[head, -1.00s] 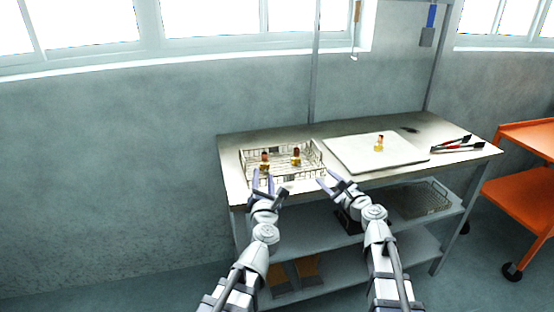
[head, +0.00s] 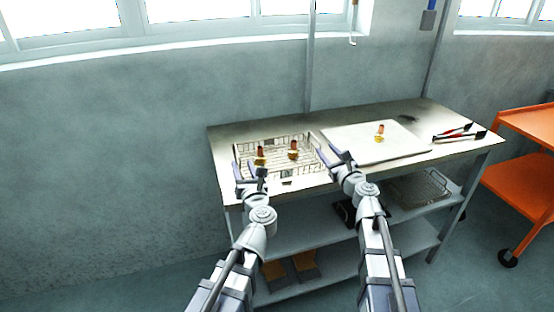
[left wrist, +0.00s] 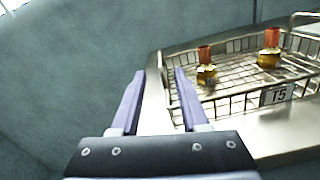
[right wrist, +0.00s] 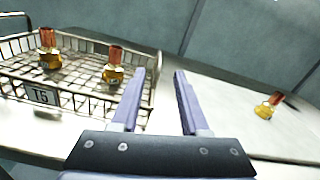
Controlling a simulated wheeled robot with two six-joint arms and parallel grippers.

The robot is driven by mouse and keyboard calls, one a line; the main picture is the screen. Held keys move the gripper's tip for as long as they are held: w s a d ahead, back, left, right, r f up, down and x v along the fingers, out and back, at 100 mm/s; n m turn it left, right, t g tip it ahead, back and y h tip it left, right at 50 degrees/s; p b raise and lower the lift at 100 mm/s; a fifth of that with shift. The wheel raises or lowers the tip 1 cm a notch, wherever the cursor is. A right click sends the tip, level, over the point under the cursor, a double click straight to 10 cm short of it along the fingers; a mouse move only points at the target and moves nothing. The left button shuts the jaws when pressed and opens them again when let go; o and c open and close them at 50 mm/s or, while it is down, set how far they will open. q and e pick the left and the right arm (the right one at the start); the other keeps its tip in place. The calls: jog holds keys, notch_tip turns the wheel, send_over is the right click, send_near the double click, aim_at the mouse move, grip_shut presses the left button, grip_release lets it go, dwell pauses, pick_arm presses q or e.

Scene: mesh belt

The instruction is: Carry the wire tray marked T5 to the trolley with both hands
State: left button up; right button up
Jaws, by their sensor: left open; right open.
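My right gripper (head: 340,155) is open and empty just off the tray's right end. The orange trolley (head: 522,126) stands at the far right, partly out of frame.
Red-handled tongs (head: 455,133) lie at the table's (head: 228,135) right end. Another wire basket (head: 420,188) sits on the shelf below. Floor shows between table and trolley.

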aim_at(238, 154)
pick_arm(q)
jog(key=x, duration=0.7)
jog(key=shift+w+f, duration=0.1)
jog(key=shift+w, duration=0.05)
pick_arm(e)
jog(key=x, duration=0.7)
jog(key=shift+w+f, duration=0.1)
pick_arm(q)
grip_shut()
pick_arm(e)
grip_shut()
pick_arm(q)
jog(key=shift+a, duration=0.1)
pick_arm(e)
jog(key=shift+d, duration=0.1)
